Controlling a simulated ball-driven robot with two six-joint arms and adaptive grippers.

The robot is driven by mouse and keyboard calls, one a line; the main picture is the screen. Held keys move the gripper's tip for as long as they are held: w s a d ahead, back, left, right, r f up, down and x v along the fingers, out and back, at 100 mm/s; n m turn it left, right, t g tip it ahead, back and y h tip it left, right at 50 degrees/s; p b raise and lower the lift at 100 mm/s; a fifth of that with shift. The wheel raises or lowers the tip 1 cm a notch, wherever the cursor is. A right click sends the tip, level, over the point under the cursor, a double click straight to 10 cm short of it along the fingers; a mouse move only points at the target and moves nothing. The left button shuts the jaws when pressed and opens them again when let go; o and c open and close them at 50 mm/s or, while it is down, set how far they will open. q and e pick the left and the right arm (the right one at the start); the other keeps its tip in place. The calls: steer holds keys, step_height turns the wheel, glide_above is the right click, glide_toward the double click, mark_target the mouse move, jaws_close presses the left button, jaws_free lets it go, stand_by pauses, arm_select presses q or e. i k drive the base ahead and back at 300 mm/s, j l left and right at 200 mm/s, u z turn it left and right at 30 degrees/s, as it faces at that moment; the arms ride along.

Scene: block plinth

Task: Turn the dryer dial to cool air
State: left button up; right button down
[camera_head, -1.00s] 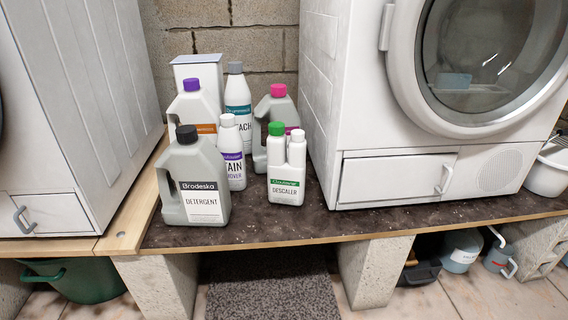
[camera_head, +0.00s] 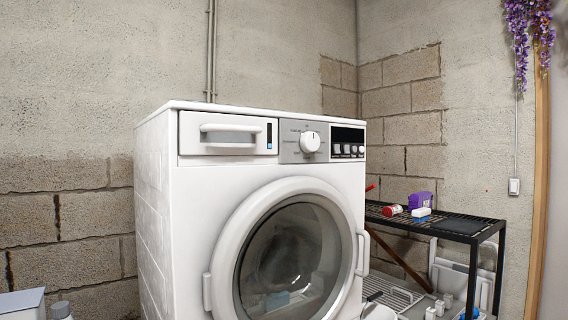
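A white front-loading machine (camera_head: 173,205) stands in the middle of the view, its round glass door (camera_head: 287,258) shut. A white round dial (camera_head: 310,142) sits on the grey part of its top panel, with small print around it too fine to read. A dark display with several buttons (camera_head: 347,146) is to the right of the dial, and a drawer with a handle (camera_head: 229,134) is to the left. I cannot tell from the panel whether this is the dryer. Neither of my grippers shows in the view.
A black wire-top table (camera_head: 459,225) stands to the right, with a purple box (camera_head: 420,200) and a red bottle (camera_head: 392,210) on it. A block wall is behind. A white box (camera_head: 22,305) and a bottle top show at lower left.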

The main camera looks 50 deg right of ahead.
mark_target(309, 141)
steer(key=z, duration=1.65)
